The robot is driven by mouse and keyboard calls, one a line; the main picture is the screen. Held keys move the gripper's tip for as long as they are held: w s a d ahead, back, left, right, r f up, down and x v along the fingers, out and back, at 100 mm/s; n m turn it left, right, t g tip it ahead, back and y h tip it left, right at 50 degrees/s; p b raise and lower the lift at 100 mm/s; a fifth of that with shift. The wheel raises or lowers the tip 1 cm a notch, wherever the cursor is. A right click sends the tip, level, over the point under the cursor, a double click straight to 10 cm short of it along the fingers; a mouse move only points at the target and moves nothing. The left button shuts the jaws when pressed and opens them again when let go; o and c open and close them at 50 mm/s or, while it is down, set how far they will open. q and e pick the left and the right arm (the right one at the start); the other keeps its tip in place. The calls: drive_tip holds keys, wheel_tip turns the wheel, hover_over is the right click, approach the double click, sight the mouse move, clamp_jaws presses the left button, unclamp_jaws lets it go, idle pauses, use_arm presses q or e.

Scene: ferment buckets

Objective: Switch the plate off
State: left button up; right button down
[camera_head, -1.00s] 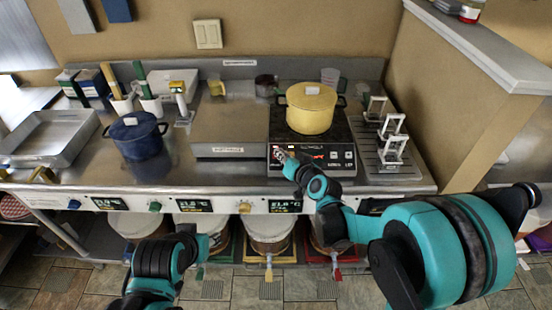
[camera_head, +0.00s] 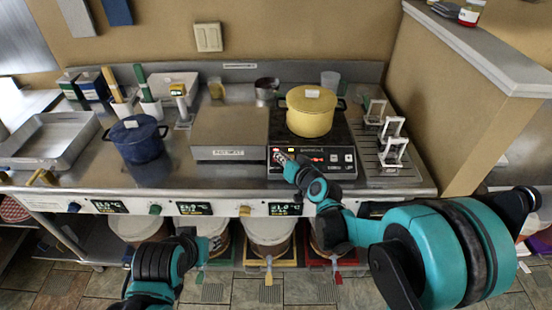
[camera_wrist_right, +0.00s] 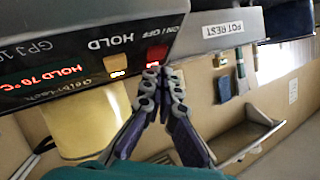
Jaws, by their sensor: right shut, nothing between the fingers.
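The black induction plate (camera_head: 347,137) stands on the steel counter under a yellow pot (camera_head: 309,118). My right gripper (camera_head: 282,160) is at the left end of the panel. In the wrist view its fingers (camera_wrist_right: 161,76) are together and empty, tips at the ON/OFF button's edge; I cannot tell if they touch it.
A box marked POT REST (camera_head: 230,134) stands left of the plate. A blue pot (camera_head: 137,140) and a metal tray (camera_head: 40,160) are farther left. A rack (camera_head: 392,150) with small metal frames stands to the right. Buckets (camera_head: 270,232) sit below the counter.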

idle(0.3)
drive_tip(key=shift+w+f+b, duration=0.2)
drive_tip(key=shift+f+b, duration=0.2)
drive_tip(key=shift+b, duration=0.05)
drive_tip(key=shift+w+f, duration=0.1)
drive_tip(key=shift+f, duration=0.05)
idle(0.3)
drive_tip(key=shift+s+r+p, duration=0.3)
drive_tip(key=shift+s+r, duration=0.05)
drive_tip(key=shift+r, duration=0.25)
drive_tip(key=s+r+p, duration=0.2)
drive_tip(key=r+p, duration=0.1)
drive_tip(key=s+r+p, duration=0.1)
drive_tip(key=r, duration=0.1)
drive_tip(key=shift+r, duration=0.1)
idle(0.3)
drive_tip(key=shift+w, duration=0.1)
